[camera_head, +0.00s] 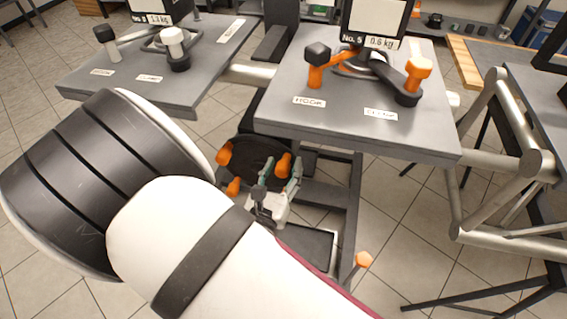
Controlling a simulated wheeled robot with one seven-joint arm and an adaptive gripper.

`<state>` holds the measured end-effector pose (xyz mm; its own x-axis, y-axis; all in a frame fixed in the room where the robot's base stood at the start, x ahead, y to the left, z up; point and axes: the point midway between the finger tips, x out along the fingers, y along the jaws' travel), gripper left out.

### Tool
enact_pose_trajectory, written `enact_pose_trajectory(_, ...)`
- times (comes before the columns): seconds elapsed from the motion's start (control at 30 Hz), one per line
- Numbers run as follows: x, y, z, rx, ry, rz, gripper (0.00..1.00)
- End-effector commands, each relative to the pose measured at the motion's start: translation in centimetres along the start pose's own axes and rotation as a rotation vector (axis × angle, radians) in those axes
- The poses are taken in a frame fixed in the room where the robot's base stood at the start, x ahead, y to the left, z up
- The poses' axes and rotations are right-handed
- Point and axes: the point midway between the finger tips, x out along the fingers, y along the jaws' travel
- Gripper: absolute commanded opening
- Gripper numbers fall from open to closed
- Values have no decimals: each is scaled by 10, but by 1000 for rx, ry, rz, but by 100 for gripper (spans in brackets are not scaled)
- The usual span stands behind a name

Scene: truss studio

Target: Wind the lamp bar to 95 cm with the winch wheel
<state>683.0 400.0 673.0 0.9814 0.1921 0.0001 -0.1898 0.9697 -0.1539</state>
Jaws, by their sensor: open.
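The winch wheel (250,160) is a dark disc with orange grips around its rim, low under the front edge of the middle grey table. One orange grip (284,165) is at its right side, close to my gripper. My gripper (280,183) is open, with its pale green-grey fingers at the wheel's right edge. I cannot tell whether a finger touches the grip. My white and black arm covers the lower left and hides part of the floor. I see no lamp bar and no height scale in this view.
The middle table (330,125) carries orange and black levers (318,62) and a display reading No. 5, 0.6 kg (375,25). A similar table (190,90) stands left. Grey tubes of a frame (500,160) stand right. Tiled floor lies between.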

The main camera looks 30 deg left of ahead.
Motion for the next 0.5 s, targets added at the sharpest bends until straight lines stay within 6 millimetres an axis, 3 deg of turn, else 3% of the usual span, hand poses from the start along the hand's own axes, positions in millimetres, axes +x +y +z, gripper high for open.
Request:
enact_pose_trajectory(0.2,0,0,0,0,0,0,46)
enact_pose_trajectory(0.4,0,0,0,0,0,0,0)
enact_pose_trajectory(0.5,0,0,0,0,0,0,0)
